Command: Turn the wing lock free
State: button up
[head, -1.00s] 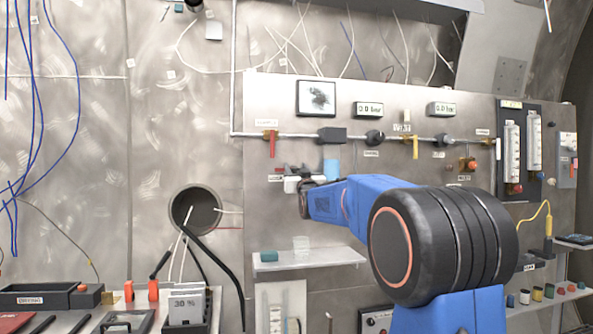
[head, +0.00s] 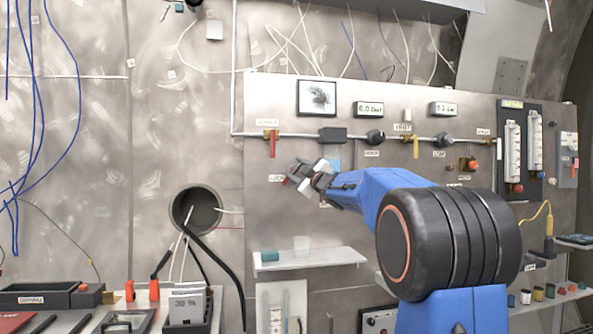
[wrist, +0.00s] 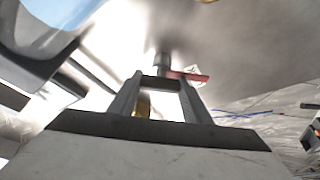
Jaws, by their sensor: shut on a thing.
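The wing lock sits on the steel panel beside the label "LOCK" and is mostly hidden by my gripper (head: 300,173) in the head view. A small red part (head: 285,181) shows at the gripper's left edge. In the wrist view, my two dark fingers (wrist: 160,88) reach toward a dark round stem with a red bar (wrist: 188,75) sticking out to the right, which looks like the wing lock. My gripper is shut on it, though the contact itself is blurred. A gold-coloured piece (wrist: 143,105) shows between the fingers.
A pipe (head: 345,137) with a red lever (head: 272,146) and a yellow lever (head: 415,147) runs above my gripper. A light blue square (head: 333,164) is partly covered by it. A shelf (head: 310,259) with small containers is below. The wall to the left has a round port (head: 195,210).

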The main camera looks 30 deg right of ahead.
jog(key=n+g+y, duration=0.1)
jog(key=n, duration=0.3)
jog(key=shift+f+n+g, duration=0.2)
jog(key=shift+n+g, duration=0.7)
jog(key=shift+n, duration=1.2)
jog(key=shift+a, duration=0.1)
jog(key=o, duration=1)
jog(key=shift+y, duration=0.4)
jog(key=shift+o, duration=0.2)
jog(key=s+d, duration=0.2)
jog(key=s, duration=1.5)
jog(key=shift+s+r, duration=0.1)
